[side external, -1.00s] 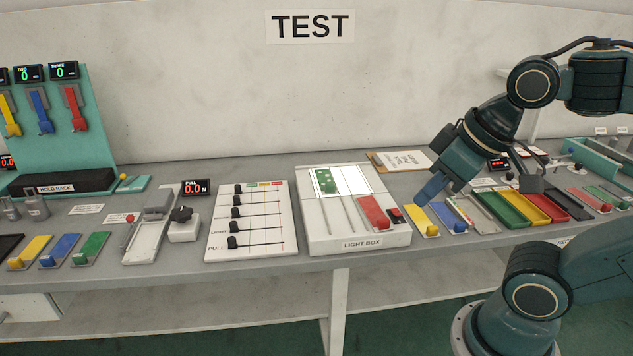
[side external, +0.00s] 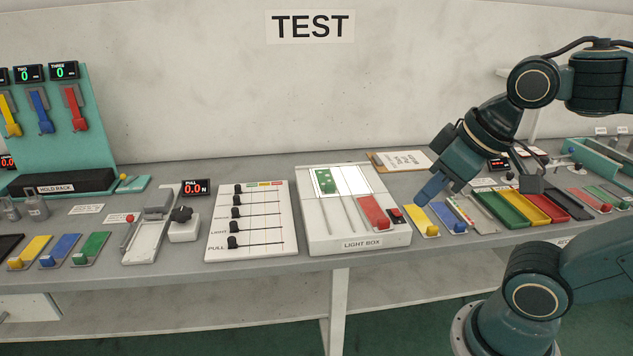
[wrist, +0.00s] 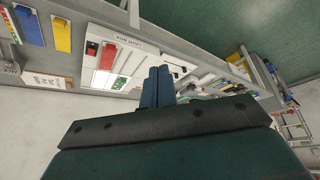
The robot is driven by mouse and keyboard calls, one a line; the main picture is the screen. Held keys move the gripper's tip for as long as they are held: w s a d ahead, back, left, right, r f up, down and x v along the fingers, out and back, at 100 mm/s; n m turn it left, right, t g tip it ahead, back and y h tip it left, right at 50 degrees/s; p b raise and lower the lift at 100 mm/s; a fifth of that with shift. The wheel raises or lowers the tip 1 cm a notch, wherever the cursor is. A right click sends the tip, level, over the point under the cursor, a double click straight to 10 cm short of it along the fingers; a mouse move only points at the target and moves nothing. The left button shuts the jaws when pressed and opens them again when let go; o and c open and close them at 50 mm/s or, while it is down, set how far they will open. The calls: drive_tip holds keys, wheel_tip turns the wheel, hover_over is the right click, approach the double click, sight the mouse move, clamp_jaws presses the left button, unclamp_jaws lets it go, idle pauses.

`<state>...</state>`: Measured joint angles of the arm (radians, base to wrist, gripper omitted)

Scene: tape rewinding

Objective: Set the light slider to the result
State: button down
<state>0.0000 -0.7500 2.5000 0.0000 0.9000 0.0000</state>
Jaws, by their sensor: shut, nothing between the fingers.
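The slider board (side external: 250,222) is a white panel with several black knobs on horizontal tracks. All its knobs sit at the left ends. The row labelled LIGHT has its knob (side external: 235,226) just above the PULL row's knob. The light box (side external: 355,228) stands right of the board, with a lit window (side external: 352,180) holding a green speckled piece (side external: 325,181) at its left and a red block (side external: 373,210) on its right part. My gripper (side external: 431,189) is shut and empty, above the bench right of the light box. Its blue fingers (wrist: 158,86) are together in the wrist view.
Yellow (side external: 422,220) and blue (side external: 449,217) levers stand right of the light box, beneath my gripper. Coloured trays (side external: 497,210) lie further right. A pull gauge (side external: 195,187) reads 0.0 N left of the board. A clipboard (side external: 403,160) lies behind the light box.

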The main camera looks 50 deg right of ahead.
idle(0.4)
drive_tip(key=c, duration=1.5)
unclamp_jaws()
drive_tip(key=shift+w, duration=0.1)
drive_tip(key=shift+o, duration=0.9)
drive_tip(key=shift+w+r, duration=0.2)
drive_tip(key=w+r+n+g+y, duration=0.1)
drive_tip(key=w+n, duration=0.1)
drive_tip(key=w, duration=0.9)
drive_tip(key=w+r+n, duration=0.2)
drive_tip(key=w+n, duration=0.1)
drive_tip(key=w, duration=0.7)
drive_tip(key=w+f+n+y, duration=0.1)
drive_tip(key=w+f+n, duration=0.1)
drive_tip(key=w+f, duration=0.5)
drive_tip(key=w+d+f+n+g+y, duration=0.1)
drive_tip(key=w+f+n, duration=0.1)
drive_tip(key=w+f, duration=0.5)
drive_tip(key=w, duration=0.5)
drive_tip(key=shift+w+d, duration=0.2)
drive_tip(key=shift+d, duration=0.1)
drive_tip(key=shift+f, duration=0.1)
